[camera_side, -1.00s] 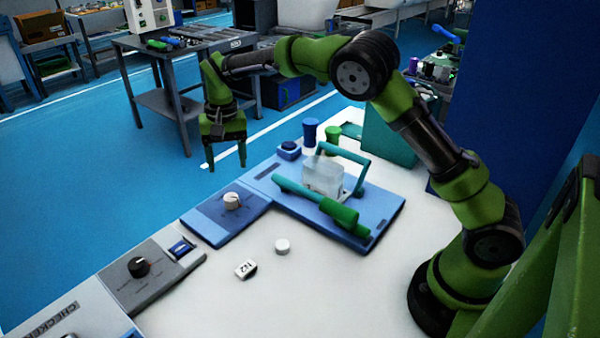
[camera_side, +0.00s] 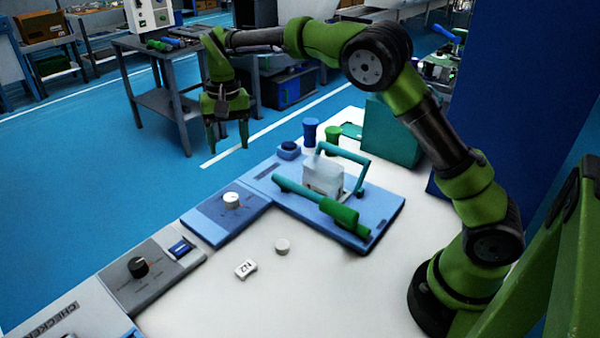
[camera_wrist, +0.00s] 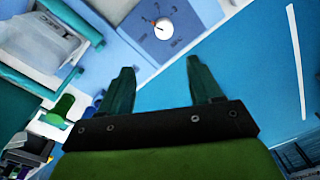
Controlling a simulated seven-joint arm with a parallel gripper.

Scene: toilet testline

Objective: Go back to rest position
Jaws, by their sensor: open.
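My gripper (camera_side: 228,143) is raised in the air in the side view, its fingers pointing down and apart. It is empty and appears behind and above the blue panels along the table's far edge. In the wrist view my gripper (camera_wrist: 164,78) shows two separate green fingers with nothing between them. Beyond them are the blue floor and a blue panel with a white knob (camera_wrist: 163,29). That knob also shows in the side view (camera_side: 231,200).
A blue base (camera_side: 375,205) holds a clear block (camera_side: 322,176), a teal frame and a green-handled lever (camera_side: 340,210). Blue (camera_side: 310,133) and green (camera_side: 333,137) cylinders stand behind. A white round piece (camera_side: 282,246) and a white block marked N2 (camera_side: 245,269) lie on the white table.

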